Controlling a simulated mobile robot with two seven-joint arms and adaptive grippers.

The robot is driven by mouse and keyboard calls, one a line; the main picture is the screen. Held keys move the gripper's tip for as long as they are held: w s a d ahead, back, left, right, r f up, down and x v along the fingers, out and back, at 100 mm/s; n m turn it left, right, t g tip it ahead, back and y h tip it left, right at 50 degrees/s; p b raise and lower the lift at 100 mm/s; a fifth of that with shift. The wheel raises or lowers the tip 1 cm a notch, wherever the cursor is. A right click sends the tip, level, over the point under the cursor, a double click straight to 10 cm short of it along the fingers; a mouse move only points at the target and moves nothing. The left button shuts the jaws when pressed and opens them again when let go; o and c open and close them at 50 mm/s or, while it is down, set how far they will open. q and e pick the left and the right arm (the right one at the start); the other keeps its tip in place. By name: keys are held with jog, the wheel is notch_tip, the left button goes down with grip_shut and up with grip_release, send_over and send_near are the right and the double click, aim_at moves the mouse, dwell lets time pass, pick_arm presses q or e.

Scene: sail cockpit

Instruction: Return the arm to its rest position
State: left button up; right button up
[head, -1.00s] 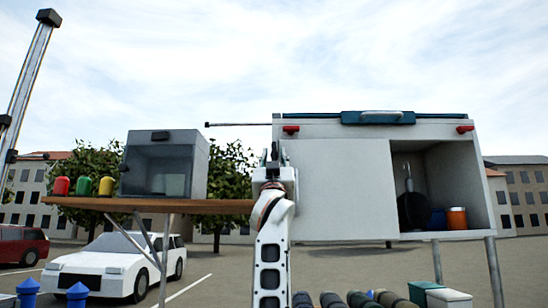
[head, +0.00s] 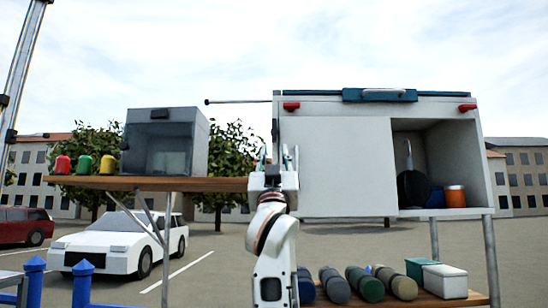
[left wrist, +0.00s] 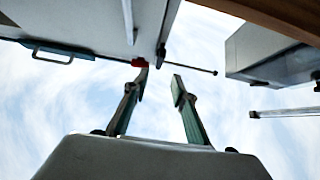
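My left gripper (head: 273,158) points upward in the head view, in front of the gap between the wooden shelf and the white cabinet. Its two fingers stand apart with nothing between them. The left wrist view also shows the open, empty fingers (left wrist: 160,82) against the sky, with the cabinet underside (left wrist: 95,22) at upper left. My left arm (head: 272,245) rises from the bottom of the head view. My right gripper is not in view.
The white cabinet (head: 330,165) has an open compartment at its right holding a dark round item and an orange container (head: 455,196). A wooden shelf (head: 160,184) at left carries a glass-fronted box (head: 165,150) and three coloured items. Several rolled bundles (head: 335,285) lie below.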

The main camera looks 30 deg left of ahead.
pick_arm(q)
jog(key=shift+s+d+f, duration=0.2)
jog(key=shift+s+f, duration=0.1)
jog(key=shift+f, duration=0.05)
dwell(0.3)
